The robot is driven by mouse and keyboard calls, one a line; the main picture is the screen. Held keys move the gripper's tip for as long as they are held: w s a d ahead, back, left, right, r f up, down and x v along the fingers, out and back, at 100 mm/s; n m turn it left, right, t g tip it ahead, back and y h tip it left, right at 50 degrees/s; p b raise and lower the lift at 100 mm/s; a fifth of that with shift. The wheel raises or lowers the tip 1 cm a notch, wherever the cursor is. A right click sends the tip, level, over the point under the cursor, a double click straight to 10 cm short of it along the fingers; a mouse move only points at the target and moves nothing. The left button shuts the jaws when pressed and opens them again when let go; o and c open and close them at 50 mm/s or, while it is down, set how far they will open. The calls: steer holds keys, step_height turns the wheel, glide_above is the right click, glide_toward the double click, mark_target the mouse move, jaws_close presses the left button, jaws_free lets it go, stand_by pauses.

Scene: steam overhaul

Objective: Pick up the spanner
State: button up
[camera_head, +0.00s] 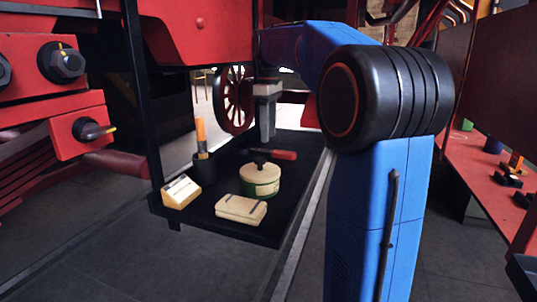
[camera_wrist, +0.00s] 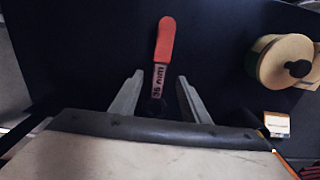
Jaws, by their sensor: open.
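The spanner (camera_wrist: 164,45) has a red handle and a grey shank marked "36 mm" in the wrist view. It lies on the black tray (camera_head: 223,229). Its red handle also shows in the head view (camera_head: 286,155), behind the lidded tin. My gripper (camera_wrist: 159,76) is open, with one finger on each side of the spanner's shank and no visible contact. The spanner's dark lower end lies between the fingers, partly hidden by the gripper body. In the head view my gripper (camera_head: 267,138) points down over the tray's back part, beside the handle's left end.
The cream tin (camera_head: 260,181) with a dark knob stands in front of the spanner. A folded cloth-like bundle (camera_head: 240,209), a small box (camera_head: 181,192) and a black cup (camera_head: 204,171) holding an orange-handled tool share the tray. A red bench (camera_head: 475,165) stands right.

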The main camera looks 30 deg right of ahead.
mark_target(269, 151)
steer(key=shift+f, duration=2.7)
jaws_close()
